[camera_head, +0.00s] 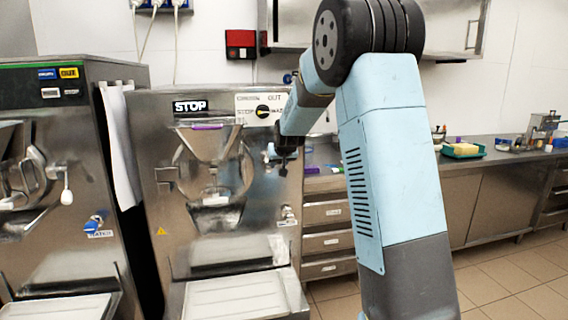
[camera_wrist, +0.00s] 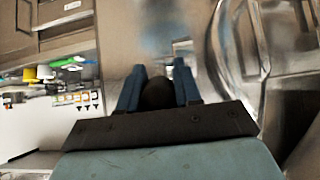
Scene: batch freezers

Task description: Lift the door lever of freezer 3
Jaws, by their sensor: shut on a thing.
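The steel batch freezer with the STOP label (camera_head: 190,106) stands in the middle of the head view. Its round door (camera_head: 213,170) appears closed, with a hopper funnel on it. No number is readable on it. My gripper (camera_head: 278,156) is at the door's right side. In the wrist view, my gripper's two blue fingers (camera_wrist: 158,88) are shut on a dark round knob (camera_wrist: 158,96), which looks like the end of the door lever. Most of the lever is hidden behind the fingers. The curved door rim (camera_wrist: 232,60) is close on the right there.
Another freezer (camera_head: 72,75) stands at the left, with its own white-knobbed lever (camera_head: 67,196). White trays (camera_head: 235,297) jut out low in front. A counter with drawers (camera_head: 328,213) is at the right, with a green tray (camera_head: 463,155) on top. Open tiled floor lies at the right.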

